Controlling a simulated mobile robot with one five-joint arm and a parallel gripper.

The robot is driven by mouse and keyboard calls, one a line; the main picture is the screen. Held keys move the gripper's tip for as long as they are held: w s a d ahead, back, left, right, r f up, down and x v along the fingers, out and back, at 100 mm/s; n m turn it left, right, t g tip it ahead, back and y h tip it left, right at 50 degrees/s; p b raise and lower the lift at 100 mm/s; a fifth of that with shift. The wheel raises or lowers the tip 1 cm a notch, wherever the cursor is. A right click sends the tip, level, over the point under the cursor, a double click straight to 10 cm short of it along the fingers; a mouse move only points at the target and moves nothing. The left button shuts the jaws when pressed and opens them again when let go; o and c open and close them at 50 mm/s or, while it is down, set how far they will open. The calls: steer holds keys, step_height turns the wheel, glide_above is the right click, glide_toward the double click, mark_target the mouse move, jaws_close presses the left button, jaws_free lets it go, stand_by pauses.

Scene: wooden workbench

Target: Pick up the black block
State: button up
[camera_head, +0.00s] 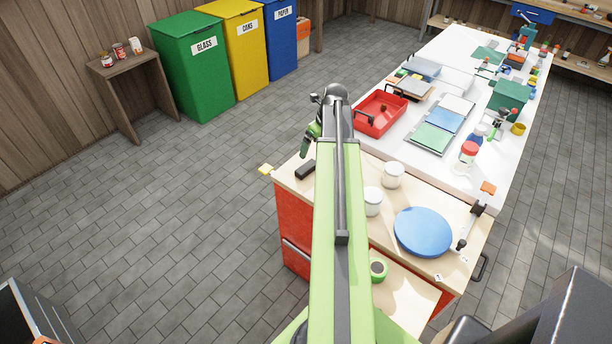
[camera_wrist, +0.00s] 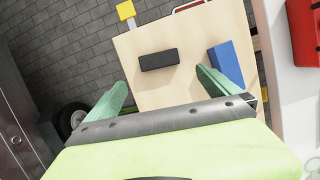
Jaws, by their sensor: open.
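The black block (camera_head: 306,169) lies on the left end of the wooden workbench top (camera_head: 295,187). In the wrist view the black block (camera_wrist: 159,60) lies flat on the pale wood, apart from my gripper and beyond its fingertips. My gripper (camera_wrist: 160,80) is open and empty, with one green finger on each side of the view. In the head view my gripper (camera_head: 309,140) is near the block, and my arm hides part of the bench.
A blue block (camera_wrist: 227,66) lies right of the black block, close to my right finger. Two white jars (camera_head: 392,175) and a blue disc (camera_head: 423,232) stand on the bench. A red tray (camera_head: 380,114) sits on the white table behind. A yellow piece (camera_head: 266,169) is at the bench's left edge.

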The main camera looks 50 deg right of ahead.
steer(key=b, duration=0.6)
glide_above(307, 167)
steer(key=s, duration=0.2)
steer(key=x, duration=0.2)
steer(key=s+x, duration=0.1)
steer(key=x, duration=0.5)
steer(key=shift+s+d+f, duration=0.2)
steer(key=shift+s+f, duration=0.05)
steer(key=shift+s, duration=0.15)
steer(key=shift+r, duration=0.1)
steer(key=b+x, duration=0.5)
steer(key=shift+s+a+f, duration=0.1)
steer(key=shift+a+f, duration=0.05)
steer(key=shift+f, duration=0.1)
steer(key=shift+r, duration=0.2)
steer(key=c, duration=1.2)
